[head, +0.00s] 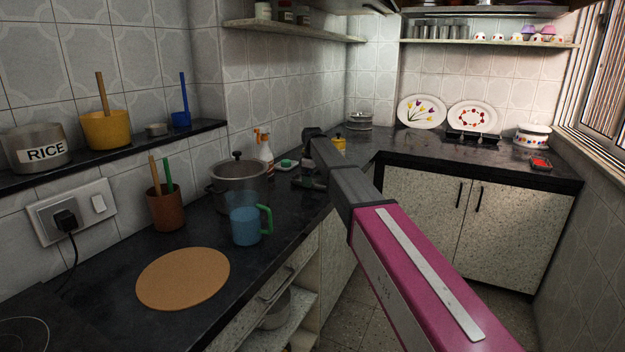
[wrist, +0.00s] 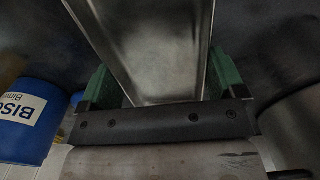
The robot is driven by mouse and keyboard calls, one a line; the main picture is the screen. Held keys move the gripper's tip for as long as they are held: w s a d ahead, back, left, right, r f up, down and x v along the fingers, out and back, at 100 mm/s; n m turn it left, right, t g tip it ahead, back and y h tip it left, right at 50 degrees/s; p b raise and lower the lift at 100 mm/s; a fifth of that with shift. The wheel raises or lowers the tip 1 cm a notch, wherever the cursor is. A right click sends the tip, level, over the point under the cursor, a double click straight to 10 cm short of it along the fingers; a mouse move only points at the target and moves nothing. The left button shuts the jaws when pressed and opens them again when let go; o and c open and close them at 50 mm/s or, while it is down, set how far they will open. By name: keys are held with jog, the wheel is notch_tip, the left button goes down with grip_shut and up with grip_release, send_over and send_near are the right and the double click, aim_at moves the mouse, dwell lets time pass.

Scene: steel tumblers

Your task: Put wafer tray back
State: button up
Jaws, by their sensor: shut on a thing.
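A grey metal tray with a raised rim, which looks like the wafer tray (wrist: 150,45), fills the upper middle of the wrist view. My gripper (wrist: 161,80) is shut on it, with one green finger along each side. The tray's far end runs out of the wrist view. In the head view my dark wrist (head: 312,160) is over the left counter, just right of the steel pot; the tray is not clearly visible there.
A steel pot (head: 238,180) and a blue mug (head: 246,226) stand close to my wrist. A spray bottle (head: 264,150) is behind the pot. A blue labelled tin (wrist: 27,120) is at left in the wrist view. A black rack (head: 472,138) stands on the far counter.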

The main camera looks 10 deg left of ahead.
jog(key=o, duration=0.8)
jog(key=shift+c, duration=0.2)
notch_tip(320, 180, up, 12)
jog(key=shift+r, duration=0.1)
